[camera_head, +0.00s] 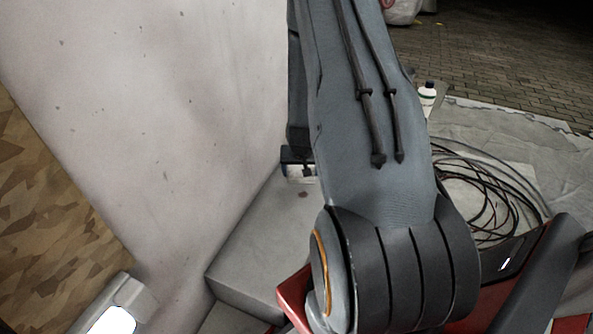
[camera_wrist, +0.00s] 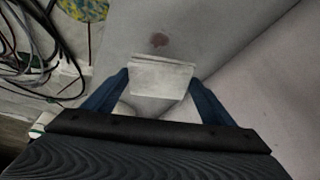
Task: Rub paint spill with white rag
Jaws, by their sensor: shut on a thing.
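The white rag (camera_wrist: 160,80) is a pale, boxy folded piece between the two blue fingers of my gripper (camera_wrist: 158,88) in the wrist view. My gripper is shut on it. The paint spill (camera_wrist: 159,40) is a small reddish-brown spot on a grey surface, just beyond the rag and apart from it in the picture. In the head view the spill (camera_head: 303,194) lies on top of the grey block (camera_head: 262,228). The rag (camera_head: 300,172) shows there just behind the spill, partly hidden by my arm. How close the rag is to the surface I cannot tell.
A pale wall (camera_head: 170,90) rises left of the block. Coiled dark cables (camera_head: 490,200) lie on the sheeted floor to the right, with a white bottle (camera_head: 427,95) behind them. A lit white lamp (camera_head: 118,320) is at lower left.

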